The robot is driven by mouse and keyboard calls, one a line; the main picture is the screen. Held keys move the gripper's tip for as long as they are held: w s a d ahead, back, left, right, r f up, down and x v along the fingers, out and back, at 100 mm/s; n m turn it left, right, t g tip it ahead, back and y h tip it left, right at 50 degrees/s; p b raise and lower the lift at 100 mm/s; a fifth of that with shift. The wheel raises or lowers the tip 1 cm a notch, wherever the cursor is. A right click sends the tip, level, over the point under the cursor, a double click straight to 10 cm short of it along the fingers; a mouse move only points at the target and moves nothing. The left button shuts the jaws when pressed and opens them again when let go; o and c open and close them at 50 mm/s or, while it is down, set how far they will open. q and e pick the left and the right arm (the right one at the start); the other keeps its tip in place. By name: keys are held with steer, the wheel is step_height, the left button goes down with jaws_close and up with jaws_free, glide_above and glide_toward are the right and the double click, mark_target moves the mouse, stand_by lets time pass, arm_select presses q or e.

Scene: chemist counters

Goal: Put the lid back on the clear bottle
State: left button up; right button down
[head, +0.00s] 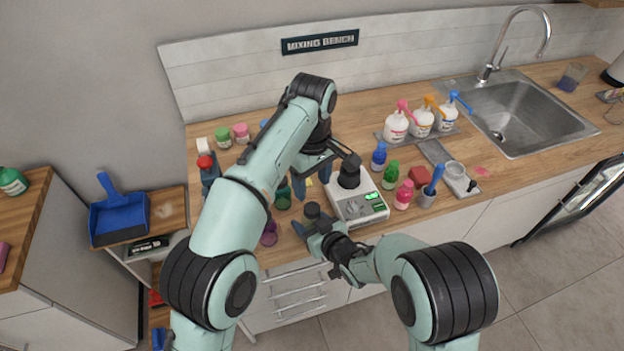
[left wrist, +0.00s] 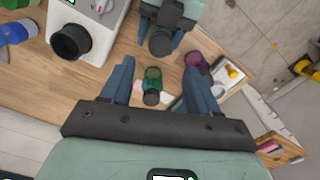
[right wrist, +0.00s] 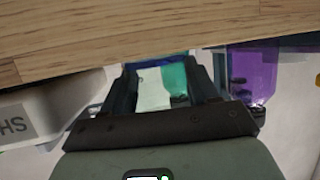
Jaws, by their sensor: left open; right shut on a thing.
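My right gripper (head: 314,224) is shut on a small bottle with a white label (right wrist: 153,92), near the counter's front edge. Its dark round top (head: 312,210) shows between the fingers, also in the left wrist view (left wrist: 160,43). I cannot tell whether that top is a lid or an open mouth, nor whether the body is clear. My left gripper (head: 313,176) is open above the counter, up and back from the right one. In the left wrist view a green bottle with a dark cap (left wrist: 152,86) lies between its fingers, lower down. I cannot pick out a separate loose lid.
A white scale (head: 358,207) with a black cup (head: 349,173) stands right of the grippers. A purple bottle (right wrist: 252,75) is close beside the right gripper. Several coloured bottles, pump bottles (head: 422,122) and a sink (head: 520,115) are further right.

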mark_target(312, 208)
arm_select(q)
steer(key=shift+f, duration=4.05)
steer(key=c, duration=1.1)
steer(key=m, duration=0.6)
steer(key=shift+m, duration=0.3)
